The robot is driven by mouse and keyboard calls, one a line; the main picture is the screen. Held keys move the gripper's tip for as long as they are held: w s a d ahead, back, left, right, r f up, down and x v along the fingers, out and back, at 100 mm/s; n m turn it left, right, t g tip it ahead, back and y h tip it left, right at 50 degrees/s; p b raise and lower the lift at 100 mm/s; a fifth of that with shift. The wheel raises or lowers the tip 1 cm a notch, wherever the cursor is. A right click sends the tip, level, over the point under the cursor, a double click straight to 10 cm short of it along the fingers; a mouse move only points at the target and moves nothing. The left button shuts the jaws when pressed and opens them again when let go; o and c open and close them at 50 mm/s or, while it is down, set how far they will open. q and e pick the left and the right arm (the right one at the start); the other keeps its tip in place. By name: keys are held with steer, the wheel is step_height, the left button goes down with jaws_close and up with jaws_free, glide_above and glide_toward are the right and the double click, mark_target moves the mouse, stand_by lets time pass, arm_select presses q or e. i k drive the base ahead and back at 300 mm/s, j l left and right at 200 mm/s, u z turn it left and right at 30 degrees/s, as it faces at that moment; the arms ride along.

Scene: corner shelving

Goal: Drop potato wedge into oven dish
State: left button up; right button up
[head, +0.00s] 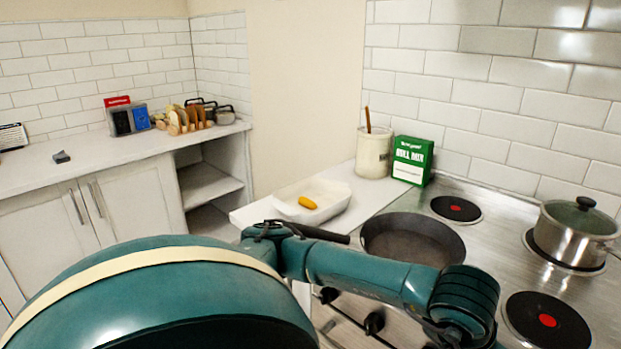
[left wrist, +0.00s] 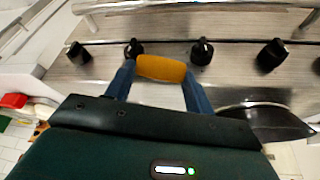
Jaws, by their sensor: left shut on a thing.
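A yellow-orange potato wedge (left wrist: 161,67) is held between the two blue fingers of my left gripper (left wrist: 160,76) in the left wrist view. The gripper is shut on it, in front of the stove's knobs. The white oven dish (head: 335,207) stands on the counter left of the stove in the head view. Another yellow-orange wedge (head: 307,202) lies inside the dish. My left gripper cannot be made out in the head view, where a teal arm of mine crosses the lower middle. My right gripper is not in view.
A dark frying pan (head: 412,238) sits on the stove right of the dish. A lidded steel pot (head: 572,232) stands further right. A white crock (head: 374,153) and a green box (head: 412,160) stand behind the dish.

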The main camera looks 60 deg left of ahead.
mark_target(321, 198)
steer(key=k+j, duration=0.15)
steer(key=j, duration=0.15)
steer(key=k+j, duration=0.15)
steer(key=j, duration=0.2)
steer(key=k+j, duration=0.15)
steer(key=j, duration=0.15)
steer(key=k+j+u, duration=0.1)
steer(key=j, duration=0.2)
steer(key=k+j, duration=0.2)
steer(key=j, duration=0.15)
